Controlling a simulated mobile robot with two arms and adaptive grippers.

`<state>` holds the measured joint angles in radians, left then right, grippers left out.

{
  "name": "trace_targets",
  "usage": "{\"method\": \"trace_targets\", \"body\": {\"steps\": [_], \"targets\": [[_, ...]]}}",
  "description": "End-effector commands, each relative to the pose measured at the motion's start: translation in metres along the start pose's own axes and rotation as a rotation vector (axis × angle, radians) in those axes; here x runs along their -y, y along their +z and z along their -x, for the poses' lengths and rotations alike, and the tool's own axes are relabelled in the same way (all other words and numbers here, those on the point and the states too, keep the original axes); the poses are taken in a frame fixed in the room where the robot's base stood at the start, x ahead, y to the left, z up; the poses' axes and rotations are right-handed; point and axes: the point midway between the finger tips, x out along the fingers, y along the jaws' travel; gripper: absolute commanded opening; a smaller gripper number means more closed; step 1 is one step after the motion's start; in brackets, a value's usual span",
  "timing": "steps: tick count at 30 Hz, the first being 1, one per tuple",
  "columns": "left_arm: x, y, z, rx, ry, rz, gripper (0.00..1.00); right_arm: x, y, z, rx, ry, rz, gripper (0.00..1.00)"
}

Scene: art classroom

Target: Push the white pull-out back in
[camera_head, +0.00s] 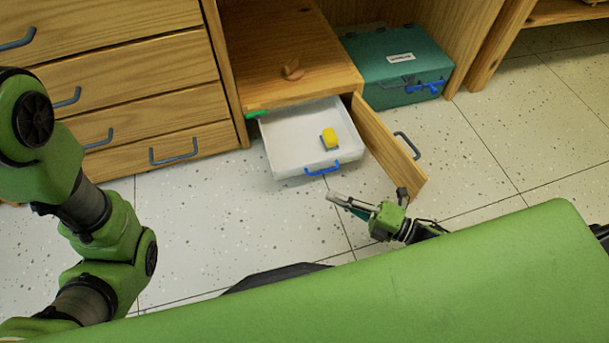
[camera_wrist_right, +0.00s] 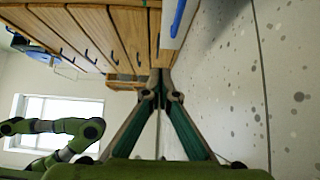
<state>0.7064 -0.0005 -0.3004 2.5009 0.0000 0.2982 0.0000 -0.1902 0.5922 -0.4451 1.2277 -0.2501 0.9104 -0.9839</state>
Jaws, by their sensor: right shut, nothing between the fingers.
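The white pull-out (camera_head: 286,150) is a shallow tray sticking out of a low wooden cabinet in the head view, with a blue handle (camera_head: 322,169) on its front. A yellow and grey block (camera_head: 330,138) lies in it. My right gripper (camera_head: 332,197) is shut and empty, in front of the pull-out near its handle and apart from it. The right wrist view shows the closed fingers (camera_wrist_right: 160,80), with part of the pull-out (camera_wrist_right: 167,38) and its blue handle above them. My left arm is at the left of the head view; its gripper is out of view.
The cabinet's wooden door (camera_head: 385,145) stands open just right of the pull-out. Closed wooden drawers (camera_head: 150,90) are at left. Speckled floor in front is clear.

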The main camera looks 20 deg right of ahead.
Motion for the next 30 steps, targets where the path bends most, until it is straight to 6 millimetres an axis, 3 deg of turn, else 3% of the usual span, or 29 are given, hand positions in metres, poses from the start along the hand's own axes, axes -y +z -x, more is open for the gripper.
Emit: {"method": "trace_targets", "body": {"steps": [10,18,30], "targets": [[-0.007,-0.012,0.038,0.004,-0.001,0.000,0.23,0.004,0.001,-0.077,-0.001,0.005,0.000,0.00],[-0.011,-0.018,0.055,0.004,-0.001,0.000,0.23,0.002,0.025,-0.096,0.001,0.002,-0.001,0.00],[-0.011,-0.019,0.056,0.004,0.000,0.001,0.23,0.000,0.029,-0.100,0.001,0.001,-0.004,0.00]]}}
